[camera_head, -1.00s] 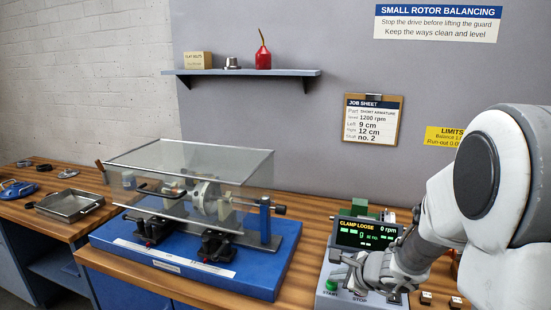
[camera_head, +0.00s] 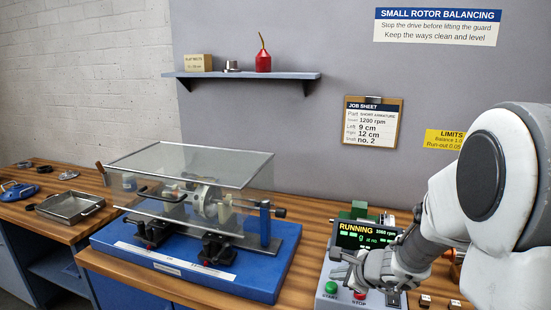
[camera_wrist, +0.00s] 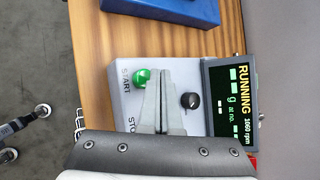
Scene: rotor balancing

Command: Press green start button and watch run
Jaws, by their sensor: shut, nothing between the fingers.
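The control box (camera_head: 322,301) stands on the bench at the lower right, with the green start button (camera_head: 331,287) and a red stop button (camera_head: 360,294) on its front. Its display (camera_head: 365,236) reads RUNNING, near 1060 rpm. My gripper (camera_head: 338,265) is shut and empty, just above the box near the green button. In the wrist view the fingertips (camera_wrist: 164,73) lie beside the green button (camera_wrist: 140,78) and partly overlap it; I cannot tell whether they touch. The balancing machine (camera_head: 190,262) stands to the left, with the rotor (camera_head: 203,201) under its clear guard (camera_head: 200,165), which is down.
A metal tray (camera_head: 70,206) lies on the left bench. The shelf (camera_head: 240,74) holds a box, a metal piece and a red oil can. A job sheet (camera_head: 372,122) hangs on the wall. A black knob (camera_wrist: 190,100) sits right of my fingers in the wrist view.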

